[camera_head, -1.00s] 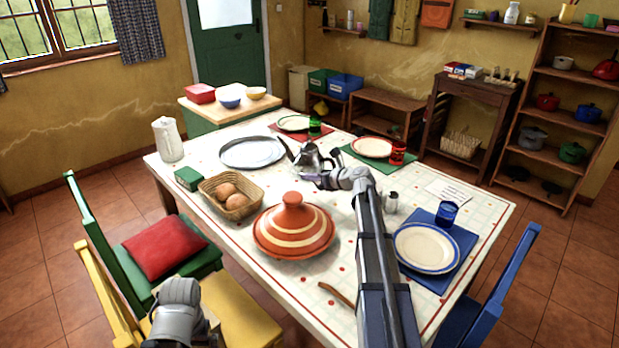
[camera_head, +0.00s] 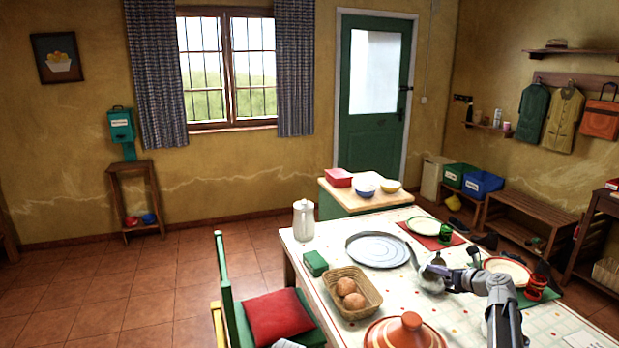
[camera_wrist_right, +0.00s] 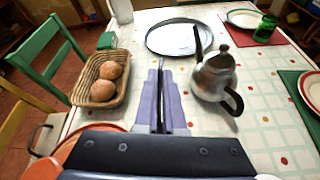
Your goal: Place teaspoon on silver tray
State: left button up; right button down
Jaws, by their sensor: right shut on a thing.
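The silver tray (camera_head: 377,250) lies empty on the table's far left part; it also shows at the top of the right wrist view (camera_wrist_right: 178,40). My right gripper (camera_head: 436,269) is over the table, in front of the tray and close to the metal teapot (camera_wrist_right: 214,76). In the right wrist view the gripper is shut on a thin dark thing, which looks like the teaspoon (camera_wrist_right: 161,72) seen edge-on, pointing toward the tray. In the head view the spoon is hard to make out against the teapot.
An orange tagine (camera_head: 405,333) is at the near side. A green glass (camera_head: 445,233) and plates stand at the right.

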pick_arm(q)
notch_tip(320, 180, up, 5)
jog(key=p, duration=0.4)
pick_arm(e)
notch_tip(320, 180, up, 5)
jog(key=shift+r, duration=0.1)
jog(key=s+d+f+m+h+b, duration=0.1)
jog(key=s+d+f+b, duration=0.2)
jog(key=f+b, duration=0.2)
jog(key=s+d+f+m+t+h+b, duration=0.1)
jog(key=s+d+f+m+h+b, duration=0.15)
jog(key=f+b, duration=0.35)
jog(key=s+d+f+h+b, duration=0.1)
jog(key=s+d+f+b, duration=0.2)
jog(key=d+f+b, duration=0.15)
jog(key=b, duration=0.6)
send_over(448, 308)
jog(key=s, duration=0.5)
jog(key=shift+m, duration=0.25)
jog(key=f, duration=0.6)
jog(key=shift+w+d, duration=0.1)
jog(key=shift+w, duration=0.15)
pick_arm(q)
notch_tip(448, 308, down, 21)
jog(key=shift+f, duration=0.2)
pick_arm(e)
jog(key=shift+w, duration=0.35)
